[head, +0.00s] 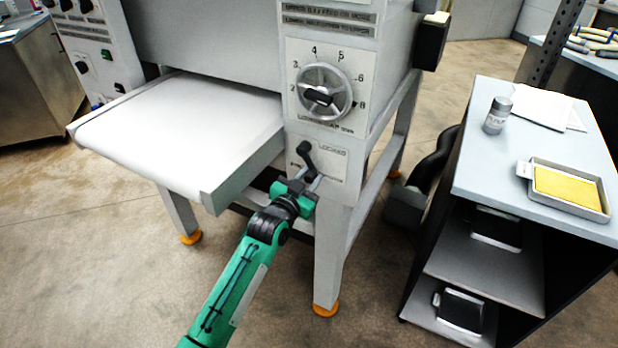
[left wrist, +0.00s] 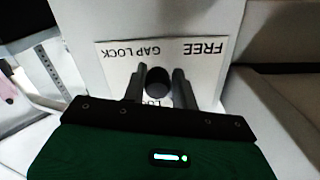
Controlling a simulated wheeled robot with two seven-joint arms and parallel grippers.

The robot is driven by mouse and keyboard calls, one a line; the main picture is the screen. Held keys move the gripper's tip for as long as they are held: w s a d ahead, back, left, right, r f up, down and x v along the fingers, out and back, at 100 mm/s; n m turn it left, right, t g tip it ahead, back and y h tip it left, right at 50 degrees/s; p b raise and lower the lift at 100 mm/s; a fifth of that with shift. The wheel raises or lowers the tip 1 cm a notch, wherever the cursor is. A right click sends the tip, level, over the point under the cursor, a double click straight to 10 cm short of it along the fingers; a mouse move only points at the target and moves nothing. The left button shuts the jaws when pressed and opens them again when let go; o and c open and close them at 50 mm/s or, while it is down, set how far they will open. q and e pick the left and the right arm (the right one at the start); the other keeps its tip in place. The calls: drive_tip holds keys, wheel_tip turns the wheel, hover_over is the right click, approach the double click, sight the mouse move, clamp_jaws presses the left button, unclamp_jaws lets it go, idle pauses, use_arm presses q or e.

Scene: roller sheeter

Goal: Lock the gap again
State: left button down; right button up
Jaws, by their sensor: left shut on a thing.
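The gap lock lever (head: 305,155) is a black lever on the white front post of the sheeter, below the gap dial. In the left wrist view the plate (left wrist: 205,68) appears upside down, with "FREE" and "GAP LOCK" readable and another word partly hidden. My left gripper (head: 310,182) is at the lever from below. Its fingers stand either side of the dark round lever part (left wrist: 158,82), shut on it. The lever's exact angle is hard to tell. My right gripper is out of view.
The gap dial (head: 323,93) with its handwheel sits just above. The white conveyor bed (head: 190,125) juts out left of the lever, close above my arm. A grey cart (head: 480,170) with a shaker (head: 497,115) and yellow-filled tray (head: 606,205) stands right.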

use_arm(q)
drive_tip(key=shift+d+r, duration=0.2)
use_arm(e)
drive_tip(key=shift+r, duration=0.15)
